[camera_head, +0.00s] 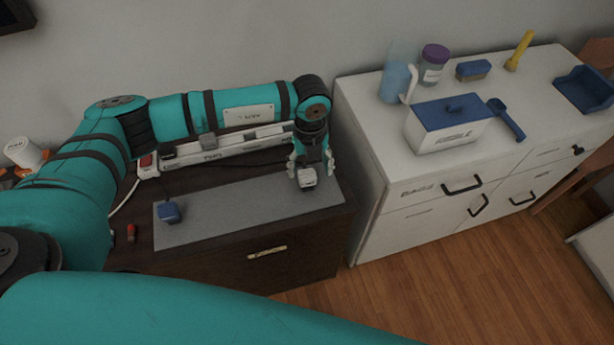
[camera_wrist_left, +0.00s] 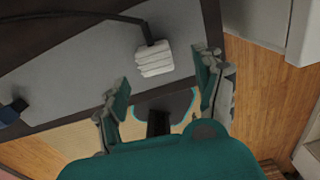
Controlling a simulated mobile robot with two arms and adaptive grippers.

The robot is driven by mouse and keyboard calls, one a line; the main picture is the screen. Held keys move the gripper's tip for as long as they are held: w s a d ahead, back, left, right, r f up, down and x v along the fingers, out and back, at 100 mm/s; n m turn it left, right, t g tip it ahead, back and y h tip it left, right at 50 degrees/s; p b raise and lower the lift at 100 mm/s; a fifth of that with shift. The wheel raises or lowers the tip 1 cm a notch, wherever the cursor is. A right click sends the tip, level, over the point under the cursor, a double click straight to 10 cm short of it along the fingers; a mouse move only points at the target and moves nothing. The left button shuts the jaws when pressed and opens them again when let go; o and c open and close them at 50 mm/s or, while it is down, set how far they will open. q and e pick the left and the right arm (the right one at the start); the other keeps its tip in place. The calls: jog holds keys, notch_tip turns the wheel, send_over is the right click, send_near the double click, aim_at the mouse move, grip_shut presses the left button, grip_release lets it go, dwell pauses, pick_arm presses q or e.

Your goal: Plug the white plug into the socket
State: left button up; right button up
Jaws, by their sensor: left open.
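The white plug (camera_head: 307,178) lies near the right end of a grey mat (camera_head: 240,203) on a dark cabinet. It also shows in the left wrist view (camera_wrist_left: 155,58), with its black cord running off to the upper left. My left gripper (camera_head: 309,168) is above the plug, pointing down, and its fingers stand open around or near it. In the left wrist view the open fingers (camera_wrist_left: 163,88) are apart, with the plug beyond them; I see no contact. A white power strip (camera_head: 215,149) lies along the wall behind the mat, partly hidden by my left arm. My right gripper is not in view.
A blue plug (camera_head: 169,212) lies on the mat's left part. A small red and black item (camera_head: 131,233) is left of the mat. A white cabinet (camera_head: 450,160) on the right holds a blue-lidded box (camera_head: 446,125), a jug and other items. The mat's middle is clear.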

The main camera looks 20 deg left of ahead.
aim_at(308, 175)
pick_arm(q)
jog(key=f, duration=0.2)
jog(key=f+p, duration=0.1)
jog(key=shift+a+f, duration=0.25)
jog(key=shift+f, duration=0.6)
jog(key=c, duration=1.2)
jog(key=shift+c, duration=0.3)
jog(key=shift+r, duration=0.15)
